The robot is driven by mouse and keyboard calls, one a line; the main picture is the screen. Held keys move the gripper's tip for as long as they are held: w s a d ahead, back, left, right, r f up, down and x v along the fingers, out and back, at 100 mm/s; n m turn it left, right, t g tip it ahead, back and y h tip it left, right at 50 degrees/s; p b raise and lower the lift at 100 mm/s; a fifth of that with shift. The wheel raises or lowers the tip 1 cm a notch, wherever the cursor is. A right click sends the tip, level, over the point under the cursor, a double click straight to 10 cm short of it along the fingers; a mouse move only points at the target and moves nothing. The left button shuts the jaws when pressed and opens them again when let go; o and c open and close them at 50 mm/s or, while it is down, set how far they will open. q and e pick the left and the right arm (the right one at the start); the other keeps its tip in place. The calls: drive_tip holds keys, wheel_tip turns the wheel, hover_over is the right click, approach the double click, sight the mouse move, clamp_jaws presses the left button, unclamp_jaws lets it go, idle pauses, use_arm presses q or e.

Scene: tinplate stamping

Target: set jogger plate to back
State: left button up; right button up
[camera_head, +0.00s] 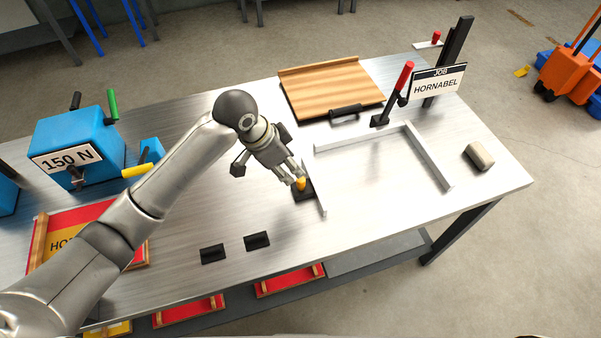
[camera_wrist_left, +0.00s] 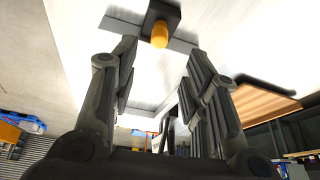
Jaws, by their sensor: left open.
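A thin light metal plate (camera_head: 319,190), which looks like the jogger plate, lies at the left side of a light rail frame (camera_head: 365,138) on the bench. A black block with a yellow knob (camera_head: 301,184) is at its left side. The block (camera_wrist_left: 163,14) and its orange-yellow knob (camera_wrist_left: 159,35) also show in the left wrist view, ahead of the fingers. My left gripper (camera_head: 296,178) is open, with its fingertips close to the knob. In the wrist view the knob lies between the spread finger lines (camera_wrist_left: 162,50); I cannot tell whether they touch it. My right gripper is out of view.
A wooden board (camera_head: 330,86) with a black handle lies behind. A red-handled lever (camera_head: 404,76) and the HORNABEL sign (camera_head: 438,84) stand at the back right. A beige block (camera_head: 479,156) lies right. A blue 150 N box (camera_head: 78,144) stands left. Two black holders (camera_head: 257,241) lie in front.

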sight(300, 180)
use_arm(q)
drive_tip(key=x, duration=0.4)
drive_tip(key=shift+s+d+f+p, duration=0.1)
drive_tip(key=shift+f+p, duration=0.25)
drive_tip(key=x, duration=0.3)
drive_tip(key=shift+d+f, duration=0.1)
drive_tip(key=shift+f, duration=0.25)
drive_tip(key=shift+w+d+f, duration=0.2)
drive_tip(key=shift+w+f, duration=0.05)
drive_tip(key=shift+f, duration=0.5)
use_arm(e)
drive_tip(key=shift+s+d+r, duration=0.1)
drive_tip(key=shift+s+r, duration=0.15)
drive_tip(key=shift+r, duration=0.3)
use_arm(q)
clamp_jaws()
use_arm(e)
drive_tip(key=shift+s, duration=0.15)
